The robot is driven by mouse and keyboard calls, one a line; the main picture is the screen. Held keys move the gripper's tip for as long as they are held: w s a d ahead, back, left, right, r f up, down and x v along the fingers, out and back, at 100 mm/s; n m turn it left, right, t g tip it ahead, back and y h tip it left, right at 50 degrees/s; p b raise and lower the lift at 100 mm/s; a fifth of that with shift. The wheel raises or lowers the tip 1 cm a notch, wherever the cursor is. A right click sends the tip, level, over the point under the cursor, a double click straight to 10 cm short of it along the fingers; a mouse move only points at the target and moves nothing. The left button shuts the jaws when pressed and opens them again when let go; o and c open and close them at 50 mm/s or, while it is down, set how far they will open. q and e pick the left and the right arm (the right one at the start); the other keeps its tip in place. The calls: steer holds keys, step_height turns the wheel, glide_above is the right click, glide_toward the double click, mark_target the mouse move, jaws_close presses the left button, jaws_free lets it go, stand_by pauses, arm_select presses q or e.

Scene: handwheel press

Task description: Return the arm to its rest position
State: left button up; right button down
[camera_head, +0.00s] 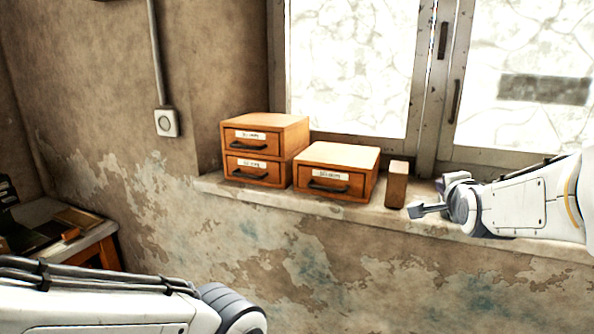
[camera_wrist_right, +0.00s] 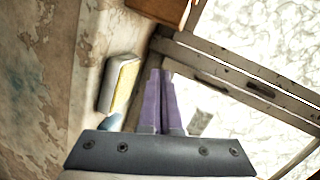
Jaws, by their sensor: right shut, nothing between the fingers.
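My right arm comes in from the right in the head view, in front of the window sill. Its gripper (camera_head: 428,208) points left, near a small upright wooden block (camera_head: 397,185) on the sill, with a gap seen between them. In the right wrist view the two purple fingers of my right gripper (camera_wrist_right: 160,100) are together with nothing between them. A block-like piece with a yellowish face (camera_wrist_right: 125,85) shows left of the fingers there. My left arm shows at the lower left of the head view; its gripper is outside the picture.
Wooden drawer boxes stand on the sill (camera_head: 445,222): a stacked pair (camera_head: 265,150) and a single one (camera_head: 337,172). A window (camera_head: 350,65) is behind them. A table with dark items (camera_head: 70,240) stands at the far left. The space below the sill looks clear.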

steer(key=s+a+f+n+g+y, duration=0.3)
steer(key=s+a+f+n, duration=0.25)
steer(key=a, duration=0.45)
steer(key=s+a+f+n+g+y, duration=0.2)
steer(key=s+a+f+n+g, duration=0.15)
steer(key=a+f+n, duration=0.45)
steer(key=s+a+f+n+g, duration=0.2)
steer(key=s+n, duration=0.2)
steer(key=s, duration=0.4)
steer(key=s+a+f+n+g, duration=0.3)
steer(key=s+n, duration=0.1)
steer(key=s, duration=0.4)
steer(key=s+a+f+n+g, duration=0.2)
steer(key=s+a+n+g, duration=0.1)
steer(key=s, duration=0.6)
steer(key=shift+f+n, duration=0.15)
steer(key=shift+n, duration=0.3)
